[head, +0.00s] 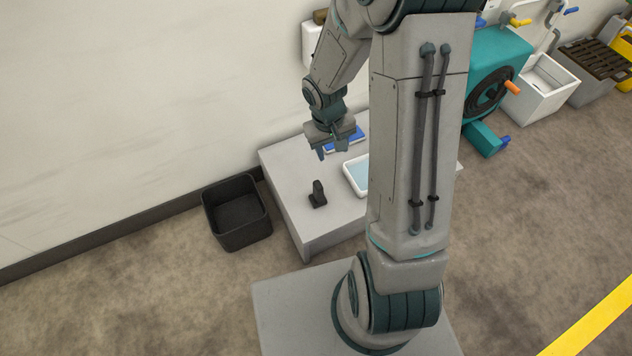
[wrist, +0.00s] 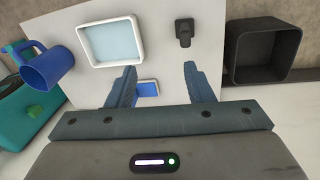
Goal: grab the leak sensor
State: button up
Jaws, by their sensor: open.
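No label marks the leak sensor, so I cannot tell for sure which object it is. A small blue flat object with a pale part lies on the grey table (head: 283,172); it shows in the wrist view (wrist: 148,88) between my fingers, closer to the left one, and is partly hidden. A small black upright device on a base (head: 317,195) stands nearer the table's front, and in the wrist view (wrist: 184,33) it is beyond the right fingertip. My gripper (head: 331,151) is open and empty, pointing down above the table by the blue object.
A white-rimmed tray with a pale blue inside (wrist: 111,41) lies on the table. A blue mug (wrist: 48,66) is at the table's side in the wrist view. A black open bin (head: 237,212) stands on the floor left of the table. A teal machine (head: 492,75) is at right.

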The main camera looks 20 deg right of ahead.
jog(key=y+p, duration=0.1)
send_over(320, 183)
jog(key=shift+n, duration=0.3)
jog(key=f, duration=0.9)
jog(key=shift+d+f, duration=0.2)
jog(key=shift+f, duration=0.2)
jog(key=f+b, duration=0.3)
jog(key=f, duration=0.5)
jog(key=shift+a+f, duration=0.15)
jog(key=shift+a, duration=0.05)
jog(key=shift+s+a+f+b, duration=0.15)
jog(key=shift+f+b, duration=0.8)
jog(key=shift+f, duration=0.6)
jog(key=shift+w+a+f+b, duration=0.15)
jog(key=shift+f+b, duration=0.8)
jog(key=shift+f, duration=0.55)
jog(key=shift+c, duration=0.4)
grip_shut()
